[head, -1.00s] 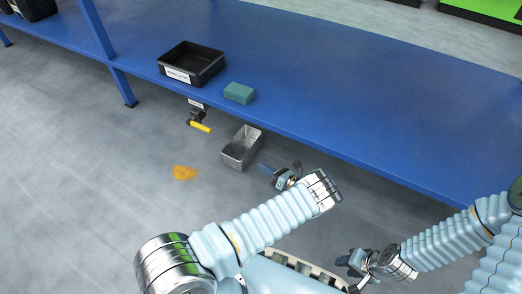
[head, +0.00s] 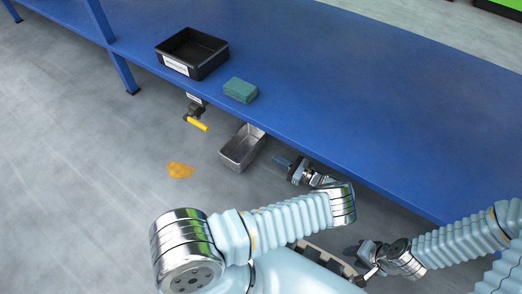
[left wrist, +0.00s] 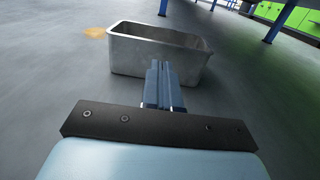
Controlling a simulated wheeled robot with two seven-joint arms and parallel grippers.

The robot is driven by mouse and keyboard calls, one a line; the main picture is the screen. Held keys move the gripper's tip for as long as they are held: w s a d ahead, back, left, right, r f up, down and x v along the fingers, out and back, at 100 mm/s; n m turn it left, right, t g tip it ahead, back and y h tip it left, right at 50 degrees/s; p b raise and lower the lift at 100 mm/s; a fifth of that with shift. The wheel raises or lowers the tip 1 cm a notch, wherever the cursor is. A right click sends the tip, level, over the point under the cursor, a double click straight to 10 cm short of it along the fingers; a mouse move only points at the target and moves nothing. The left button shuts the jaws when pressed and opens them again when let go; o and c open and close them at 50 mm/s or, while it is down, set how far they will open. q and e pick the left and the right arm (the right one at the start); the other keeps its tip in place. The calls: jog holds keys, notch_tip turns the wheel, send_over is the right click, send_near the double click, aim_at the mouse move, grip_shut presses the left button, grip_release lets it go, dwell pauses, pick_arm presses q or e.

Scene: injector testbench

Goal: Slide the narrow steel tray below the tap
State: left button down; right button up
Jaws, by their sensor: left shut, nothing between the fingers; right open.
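The narrow steel tray (head: 243,148) stands on the floor at the front edge of the blue bench, to the right of the tap. The tap (head: 194,109), with a yellow lever, hangs under the bench edge. My left gripper (head: 281,161) is shut and empty, just to the right of the tray. In the left wrist view the closed fingers (left wrist: 158,82) point at the tray's side wall (left wrist: 135,55); I cannot tell whether they touch it. The tray looks empty in the head view. My right gripper (head: 352,252) is open, at the lower right, far from the tray.
An orange-yellow puddle (head: 179,170) lies on the floor left of the tray, near the tap. A black bin (head: 191,53) and a green sponge-like block (head: 240,90) sit on the bench (head: 330,95). A bench leg (head: 122,72) stands further left. The floor between tray and puddle is clear.

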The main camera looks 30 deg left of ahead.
aim_at(253, 148)
pick_arm(q)
jog(key=a, duration=0.8)
jog(key=shift+w+a, duration=0.1)
jog(key=shift+a, duration=0.1)
